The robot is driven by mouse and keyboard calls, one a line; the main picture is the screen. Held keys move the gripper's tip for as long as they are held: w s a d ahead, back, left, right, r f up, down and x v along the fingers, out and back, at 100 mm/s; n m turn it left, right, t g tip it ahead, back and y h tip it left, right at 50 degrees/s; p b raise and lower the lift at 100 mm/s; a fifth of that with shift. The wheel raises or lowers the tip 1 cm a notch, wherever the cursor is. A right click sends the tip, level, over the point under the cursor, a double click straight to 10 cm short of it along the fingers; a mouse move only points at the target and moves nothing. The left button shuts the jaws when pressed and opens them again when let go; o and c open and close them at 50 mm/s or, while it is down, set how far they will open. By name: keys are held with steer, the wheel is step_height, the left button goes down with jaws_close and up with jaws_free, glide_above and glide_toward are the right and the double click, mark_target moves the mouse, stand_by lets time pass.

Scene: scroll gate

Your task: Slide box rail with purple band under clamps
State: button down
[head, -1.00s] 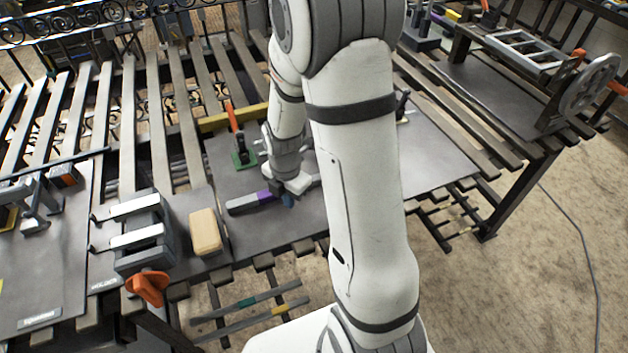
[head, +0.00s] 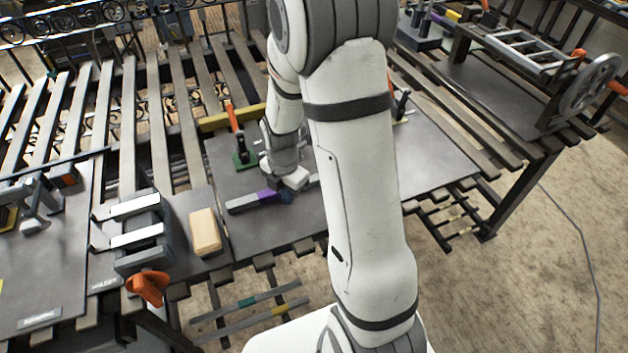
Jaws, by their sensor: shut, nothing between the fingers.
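The box rail (head: 243,203) is a dark grey bar with a purple band (head: 267,196). It lies on the grey plate in the middle of the bench, and its right part is hidden behind my arm. My gripper (head: 287,198) is shut at the rail, just right of the purple band, with nothing seen between its fingers. Whether it touches the rail cannot be told. One clamp with an orange handle and green base (head: 240,140) stands behind the rail. Another orange-handled clamp (head: 400,103) shows partly at the right behind my arm.
A yellow bar (head: 215,122) lies behind the plate. A wooden block (head: 205,232) and a vise with an orange knob (head: 147,285) stand at the left. Bars with teal and yellow bands lie on a lower rack (head: 250,305). A wheeled fixture (head: 585,88) stands far right.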

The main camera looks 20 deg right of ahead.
steer(key=shift+w, duration=0.8)
